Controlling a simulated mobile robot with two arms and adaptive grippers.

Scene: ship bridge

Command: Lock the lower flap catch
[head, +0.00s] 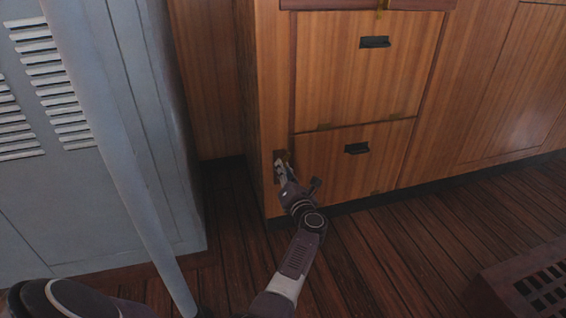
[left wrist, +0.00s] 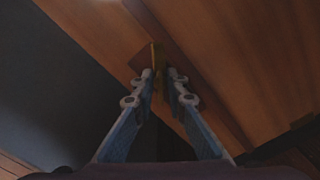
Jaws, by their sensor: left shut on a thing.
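The lower flap (head: 335,175) is a wooden panel low on the cabinet with a black handle (head: 357,148); it looks closed. The catch (head: 279,154) is a small brass-coloured piece on the cabinet frame at the flap's left edge. My left gripper (head: 281,167) is at this catch, its fingers shut on it. In the left wrist view a thin yellowish strip of the catch (left wrist: 153,54) shows between the fingertips (left wrist: 161,73). The fingers hide much of the catch, so I cannot tell its exact angle. My right gripper is not in view.
Above is an upper flap (head: 350,80) with its own black handle (head: 375,42). A grey louvred locker (head: 110,190) stands to the left with a gap before the cabinet. A brown slotted box (head: 510,285) is at the lower right. The plank floor (head: 400,240) between is clear.

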